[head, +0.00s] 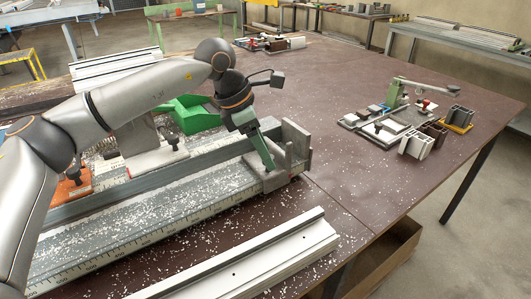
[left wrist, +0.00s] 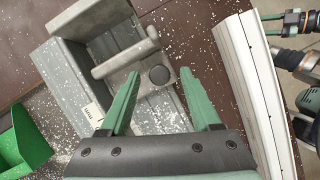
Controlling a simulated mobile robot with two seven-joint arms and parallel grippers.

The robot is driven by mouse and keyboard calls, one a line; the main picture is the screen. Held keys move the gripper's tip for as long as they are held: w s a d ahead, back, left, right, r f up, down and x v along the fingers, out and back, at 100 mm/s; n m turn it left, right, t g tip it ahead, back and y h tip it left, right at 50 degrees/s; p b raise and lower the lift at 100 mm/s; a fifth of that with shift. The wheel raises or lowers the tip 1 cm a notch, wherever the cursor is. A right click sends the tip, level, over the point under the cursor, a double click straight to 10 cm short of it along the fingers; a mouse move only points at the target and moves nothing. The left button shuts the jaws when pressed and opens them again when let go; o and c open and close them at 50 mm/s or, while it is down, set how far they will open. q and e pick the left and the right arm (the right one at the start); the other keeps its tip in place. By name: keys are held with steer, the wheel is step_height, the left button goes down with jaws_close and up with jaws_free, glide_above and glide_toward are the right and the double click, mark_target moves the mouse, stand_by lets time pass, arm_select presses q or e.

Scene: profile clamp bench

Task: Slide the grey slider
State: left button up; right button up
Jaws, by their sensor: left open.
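The grey slider (head: 296,150) is a block with upright plates at the near right end of the long grey rail bed (head: 150,215). It also shows in the left wrist view (left wrist: 120,62), with a bar across it and a dark round knob (left wrist: 159,74). My left gripper (head: 269,166) points down at the slider's left side in the head view. In the left wrist view its green fingers (left wrist: 161,76) are apart, with the knob between their tips; I cannot tell whether they touch it. At the right edge of that view, part of my right gripper (left wrist: 277,23) shows.
A white profile (head: 260,260) lies in front of the rail, and a green bin (head: 195,115) stands behind it. A clamp fixture (head: 385,125) and small blocks sit on the right of the brown table (head: 345,85). White chips are scattered around. The table between slider and fixture is mostly clear.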

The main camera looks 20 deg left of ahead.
arm_select(q)
steer(key=shift+w+d+f, duration=0.1)
steer(key=shift+d+f, duration=0.05)
steer(key=shift+f, duration=0.25)
jaws_close()
stand_by(0.4)
stand_by(0.8)
